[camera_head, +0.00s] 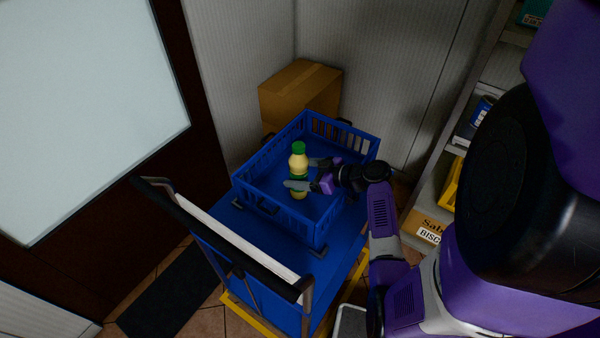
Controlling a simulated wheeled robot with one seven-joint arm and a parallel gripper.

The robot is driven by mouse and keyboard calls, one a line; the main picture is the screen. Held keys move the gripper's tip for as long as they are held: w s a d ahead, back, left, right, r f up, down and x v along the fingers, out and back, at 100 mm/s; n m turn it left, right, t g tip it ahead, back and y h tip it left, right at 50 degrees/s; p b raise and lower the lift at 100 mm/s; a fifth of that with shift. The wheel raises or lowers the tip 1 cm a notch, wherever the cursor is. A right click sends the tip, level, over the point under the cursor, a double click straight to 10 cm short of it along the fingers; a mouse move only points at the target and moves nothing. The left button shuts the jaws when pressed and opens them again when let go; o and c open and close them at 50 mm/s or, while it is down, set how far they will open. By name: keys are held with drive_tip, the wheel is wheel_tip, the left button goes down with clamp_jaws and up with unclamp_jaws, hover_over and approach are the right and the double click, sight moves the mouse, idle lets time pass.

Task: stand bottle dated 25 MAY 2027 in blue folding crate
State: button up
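The bottle (299,163) is pale yellow with a green cap and a green band lower down. It is upright within the outline of the blue folding crate (267,205). Its date is not readable. My gripper (306,174) reaches in from the right, with one grey finger in front of the bottle's lower part and the other at its far right side. I cannot tell whether the fingers press on the bottle or whether its base touches the crate floor. The rest of the crate's inside looks empty.
The crate stands on a blue trolley (222,233) with a black handle bar (231,250) at its near left. A cardboard box (298,92) is behind it. Shelves with goods and a biscuit box (429,226) are at right. A glazed door (80,95) is at left.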

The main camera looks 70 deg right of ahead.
drive_tip(key=shift+r, duration=0.2)
drive_tip(key=b+v, duration=0.1)
drive_tip(key=v, duration=1.1)
drive_tip(key=shift+b, duration=0.4)
